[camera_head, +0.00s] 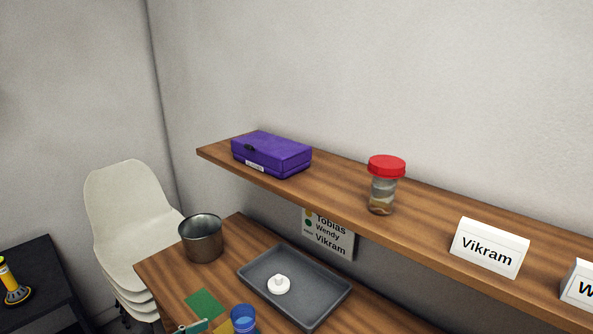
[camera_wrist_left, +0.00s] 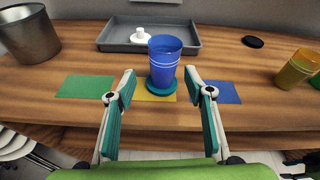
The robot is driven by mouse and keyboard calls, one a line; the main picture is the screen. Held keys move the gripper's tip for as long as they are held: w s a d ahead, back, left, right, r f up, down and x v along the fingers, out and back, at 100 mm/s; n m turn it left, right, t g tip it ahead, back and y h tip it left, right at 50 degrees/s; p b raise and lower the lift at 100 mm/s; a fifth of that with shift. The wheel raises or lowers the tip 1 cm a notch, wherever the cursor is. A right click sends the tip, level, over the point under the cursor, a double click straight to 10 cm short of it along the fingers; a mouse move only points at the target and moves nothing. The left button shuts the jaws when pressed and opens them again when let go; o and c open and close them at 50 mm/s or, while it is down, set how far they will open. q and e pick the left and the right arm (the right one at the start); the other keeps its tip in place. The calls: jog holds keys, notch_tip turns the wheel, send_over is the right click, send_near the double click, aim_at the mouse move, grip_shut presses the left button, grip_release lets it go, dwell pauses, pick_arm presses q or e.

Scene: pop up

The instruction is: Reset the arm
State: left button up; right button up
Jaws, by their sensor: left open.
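My left gripper (camera_wrist_left: 160,84) is open, its two teal-padded fingers apart and pointing at the blue cup (camera_wrist_left: 164,62). The cup stands upright on a teal coaster (camera_wrist_left: 158,88) over a yellow card (camera_wrist_left: 153,97). The fingertips are to either side of it in the picture, with nothing gripped. In the head view the blue cup (camera_head: 243,318) shows at the bottom edge, with a teal finger part of mine to its left. My right gripper is in neither view.
A metal pot (camera_head: 201,238) and a grey tray (camera_head: 292,287) with a white knobbed piece (camera_head: 279,285) stand on the wooden table. Green (camera_wrist_left: 84,87) and blue (camera_wrist_left: 221,92) cards flank the cup. A shelf above holds a purple box (camera_head: 271,154), red-lidded jar (camera_head: 383,185) and name cards.

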pick_arm(q)
notch_tip(320, 180, up, 5)
jog(key=w+a+n+t+y, duration=0.15)
jog(key=n+t+y, duration=0.35)
jog(key=n, duration=0.9)
jog(key=s+a+f+n+g+y, duration=0.3)
jog(key=s+a+f+n+y, duration=0.25)
jog(key=n, duration=0.85)
jog(key=s+d+f+n+g+h, duration=0.1)
jog(key=s+d+f+n+g, duration=0.25)
jog(key=s, duration=0.35)
jog(key=s+d+f+n+g, duration=0.2)
jog(key=s+d+n+g, duration=0.1)
jog(key=s+n, duration=0.25)
jog(key=s+d+f+n+g+h, duration=0.1)
jog(key=s+d+f+n+g, duration=0.2)
jog(key=s, duration=0.4)
jog(key=s+f+g+b, duration=0.1)
jog(key=s+f, duration=0.1)
jog(key=f, duration=1.3)
jog(key=s+f+g+b, duration=0.1)
jog(key=s+f, duration=0.1)
jog(key=f, duration=1.3)
jog(key=s+a+f+g, duration=0.1)
jog(key=s+a+f, duration=0.1)
jog(key=s+f, duration=1.3)
jog(key=shift+s+a+b, duration=0.15)
jog(key=shift+s+b, duration=0.25)
jog(key=shift+s, duration=0.1)
